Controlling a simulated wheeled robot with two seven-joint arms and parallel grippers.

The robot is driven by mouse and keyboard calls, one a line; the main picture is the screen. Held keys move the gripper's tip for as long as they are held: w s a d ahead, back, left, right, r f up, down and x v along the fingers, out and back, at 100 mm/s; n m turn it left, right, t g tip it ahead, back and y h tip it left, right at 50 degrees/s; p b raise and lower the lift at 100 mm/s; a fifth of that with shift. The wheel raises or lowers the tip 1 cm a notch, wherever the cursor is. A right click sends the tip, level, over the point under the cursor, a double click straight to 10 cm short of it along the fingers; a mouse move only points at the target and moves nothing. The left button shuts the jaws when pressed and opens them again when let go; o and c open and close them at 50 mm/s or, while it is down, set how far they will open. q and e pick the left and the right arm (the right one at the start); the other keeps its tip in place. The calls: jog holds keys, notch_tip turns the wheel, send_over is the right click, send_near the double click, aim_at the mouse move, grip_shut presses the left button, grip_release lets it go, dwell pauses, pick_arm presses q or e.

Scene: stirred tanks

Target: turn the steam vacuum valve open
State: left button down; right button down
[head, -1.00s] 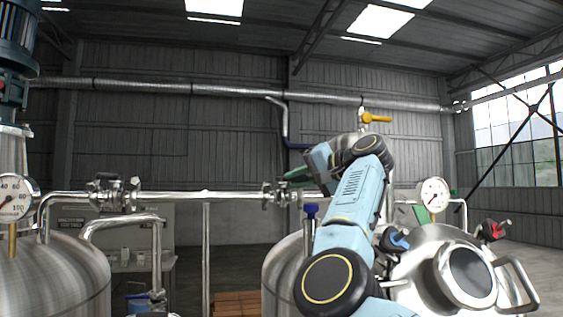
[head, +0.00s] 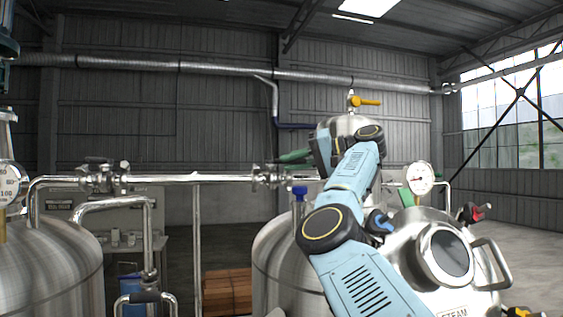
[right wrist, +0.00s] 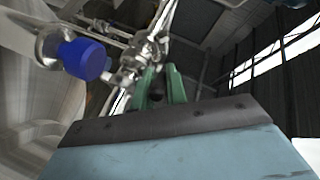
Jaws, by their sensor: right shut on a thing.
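A steel valve (head: 270,178) sits on the horizontal pipe in the middle of the head view. My left gripper is not in view.
A blue-capped fitting (head: 299,192) stands close below the valve; its blue cap (right wrist: 84,59) is near in the wrist view. A tank with a round port (head: 446,252), gauge (head: 420,178) and red-handled valve (head: 472,213) is at right. Another tank (head: 55,265) is at left.

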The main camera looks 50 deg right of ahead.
jog(key=c, duration=1.4)
grip_release()
jog(key=r+p, duration=0.1)
jog(key=r, duration=0.3)
jog(key=r+p, duration=0.1)
jog(key=r, duration=0.3)
jog(key=shift+s+a+r, duration=0.1)
jog(key=shift+s+r, duration=0.1)
jog(key=shift+r, duration=0.2)
jog(key=shift+r+p, duration=0.35)
jog(key=shift+r, duration=0.05)
jog(key=shift+w+d+r, duration=0.2)
jog(key=shift+a, duration=0.1)
